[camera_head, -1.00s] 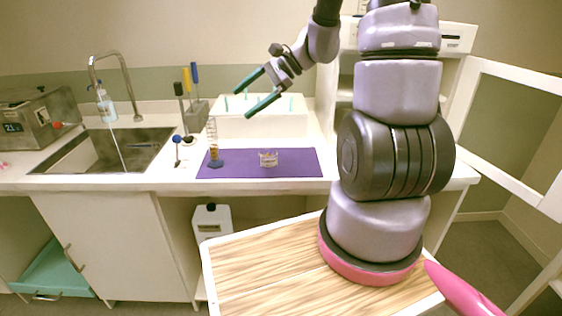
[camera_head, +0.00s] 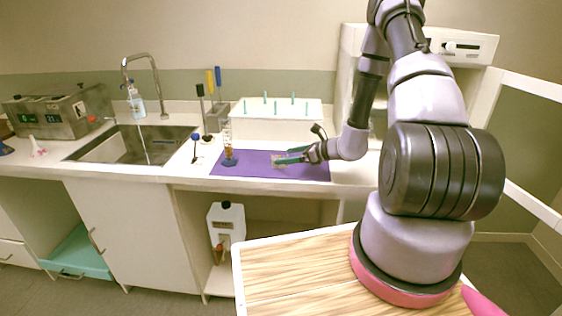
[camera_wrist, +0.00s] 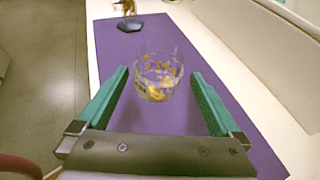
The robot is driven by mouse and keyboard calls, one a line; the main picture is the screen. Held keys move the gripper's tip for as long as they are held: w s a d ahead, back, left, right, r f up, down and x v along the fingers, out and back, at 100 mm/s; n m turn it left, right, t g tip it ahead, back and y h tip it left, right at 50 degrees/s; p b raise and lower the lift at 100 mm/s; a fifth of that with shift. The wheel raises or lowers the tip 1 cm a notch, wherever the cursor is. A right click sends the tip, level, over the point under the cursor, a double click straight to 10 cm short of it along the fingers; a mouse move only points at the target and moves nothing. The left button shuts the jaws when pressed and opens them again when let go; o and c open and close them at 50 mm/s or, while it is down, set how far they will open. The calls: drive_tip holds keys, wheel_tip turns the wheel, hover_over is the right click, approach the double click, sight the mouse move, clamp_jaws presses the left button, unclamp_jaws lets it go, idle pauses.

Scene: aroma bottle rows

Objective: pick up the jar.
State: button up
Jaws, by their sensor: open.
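The jar (camera_wrist: 158,80) is a clear glass with yellow-orange bits inside, standing upright on the purple mat (camera_wrist: 110,38). In the wrist view it is between and slightly beyond the tips of my gripper (camera_wrist: 162,80), whose two green fingers are open on either side of it. In the head view my gripper (camera_head: 284,157) is low over the right half of the mat (camera_head: 258,171), and the fingers largely hide the jar there.
A tall glass cylinder on a dark base (camera_head: 229,155) stands at the mat's left; its base also shows in the wrist view (camera_wrist: 130,25). A white box with green pegs (camera_head: 275,126) is behind the mat. The sink (camera_head: 130,145) is to the left.

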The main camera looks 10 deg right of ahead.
sight(273, 157)
drive_tip(key=x, duration=0.6)
drive_tip(key=shift+w+a, duration=0.1)
drive_tip(key=shift+a, duration=0.25)
drive_tip(key=shift+c, duration=0.3)
drive_tip(key=c, duration=1.1)
